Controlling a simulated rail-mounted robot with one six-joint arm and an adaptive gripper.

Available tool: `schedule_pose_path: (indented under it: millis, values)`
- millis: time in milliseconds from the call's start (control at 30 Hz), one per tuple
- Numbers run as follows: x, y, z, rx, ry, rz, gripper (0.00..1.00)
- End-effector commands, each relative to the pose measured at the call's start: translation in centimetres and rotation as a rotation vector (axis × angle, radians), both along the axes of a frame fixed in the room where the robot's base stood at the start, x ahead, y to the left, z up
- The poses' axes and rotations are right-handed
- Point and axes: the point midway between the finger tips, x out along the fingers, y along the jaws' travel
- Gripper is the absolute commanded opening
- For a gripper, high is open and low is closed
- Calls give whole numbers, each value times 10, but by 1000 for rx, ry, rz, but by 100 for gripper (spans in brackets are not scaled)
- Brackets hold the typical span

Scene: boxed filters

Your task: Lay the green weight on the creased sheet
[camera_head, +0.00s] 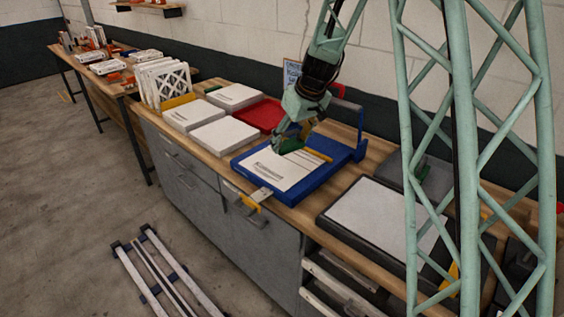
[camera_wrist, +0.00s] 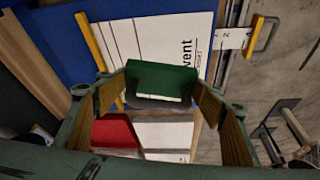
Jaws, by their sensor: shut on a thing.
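The green weight (camera_head: 291,146) is a block in my gripper (camera_head: 283,141), above the blue cutting board (camera_head: 243,162). In the wrist view the green weight (camera_wrist: 162,77) sits between the two finger pads of my gripper (camera_wrist: 158,98), which is shut on it. A white printed sheet (camera_head: 272,172) lies flat on the blue board under my gripper. It also shows in the wrist view (camera_wrist: 172,36), behind the weight, with dark lines and lettering. I cannot make out creases on it, nor whether the weight touches it.
The blue board has a raised blue arm (camera_head: 361,128) at its right. A red tray (camera_head: 262,115) and several white boxes (camera_head: 224,136) stand to the left. A dark-framed board with a pale sheet (camera_head: 385,215) lies to the right, with bare wood between the boards.

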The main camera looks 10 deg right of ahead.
Motion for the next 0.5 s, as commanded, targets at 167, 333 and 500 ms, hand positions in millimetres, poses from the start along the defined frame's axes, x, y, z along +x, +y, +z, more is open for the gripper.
schedule_pose_path:
  millis: [167,333,500]
  values:
    - [27,22,-2,0,-1,31,35]
    - [50,44,-6,1,-2,60,35]
    - [72,67,-11,1,-2,89,35]
